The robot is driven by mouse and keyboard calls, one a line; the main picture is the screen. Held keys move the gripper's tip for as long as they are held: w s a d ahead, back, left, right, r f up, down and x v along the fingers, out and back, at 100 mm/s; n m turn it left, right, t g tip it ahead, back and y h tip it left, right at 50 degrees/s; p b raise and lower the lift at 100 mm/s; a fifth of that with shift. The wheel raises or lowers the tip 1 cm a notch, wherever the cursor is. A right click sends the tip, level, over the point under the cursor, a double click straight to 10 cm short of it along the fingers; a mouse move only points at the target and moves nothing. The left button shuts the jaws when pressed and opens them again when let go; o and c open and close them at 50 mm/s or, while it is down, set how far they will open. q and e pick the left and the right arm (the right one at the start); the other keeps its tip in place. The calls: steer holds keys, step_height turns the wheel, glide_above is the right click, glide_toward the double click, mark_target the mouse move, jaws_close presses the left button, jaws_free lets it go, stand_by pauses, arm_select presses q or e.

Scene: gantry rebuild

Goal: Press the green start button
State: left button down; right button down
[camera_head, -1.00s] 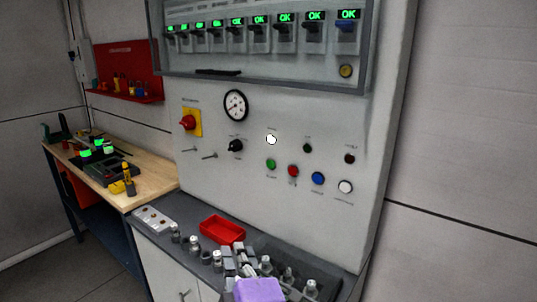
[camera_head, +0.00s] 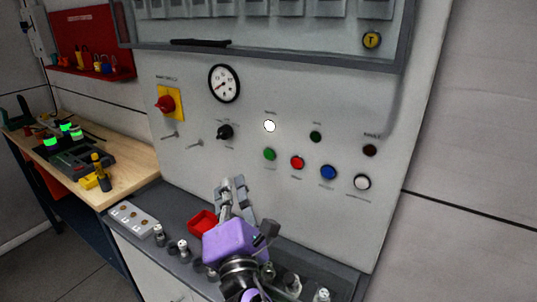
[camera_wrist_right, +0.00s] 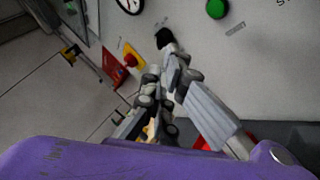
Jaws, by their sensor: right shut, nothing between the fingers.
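The green button (camera_head: 270,154) is a round push button on the grey panel, at the left end of a row of coloured buttons. It also shows at the top of the right wrist view (camera_wrist_right: 217,9). My right gripper (camera_head: 234,186), with a purple body, is shut and empty. In the head view its fingers point up at the panel, below and left of the green button. The fingers (camera_wrist_right: 168,78) look apart from the button in the wrist view. My left gripper is not in view.
Red (camera_head: 297,162), blue (camera_head: 328,172) and white (camera_head: 362,182) buttons sit right of the green one. A black selector knob (camera_head: 225,132) and a red-and-yellow switch (camera_head: 167,102) are to its left. A red tray (camera_head: 203,222) and small parts crowd the ledge below.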

mark_target(269, 155)
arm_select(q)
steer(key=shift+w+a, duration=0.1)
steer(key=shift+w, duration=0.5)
arm_select(e)
steer(key=w+d, duration=0.5)
steer(key=w, duration=0.2)
steer(key=shift+w, duration=0.35)
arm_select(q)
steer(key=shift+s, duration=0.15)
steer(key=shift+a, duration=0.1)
arm_select(e)
steer(key=shift+f, duration=0.1)
stand_by(0.5)
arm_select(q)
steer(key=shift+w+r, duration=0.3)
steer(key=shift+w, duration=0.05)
arm_select(e)
steer(key=shift+w+d, duration=0.25)
steer(key=shift+w, duration=0.05)
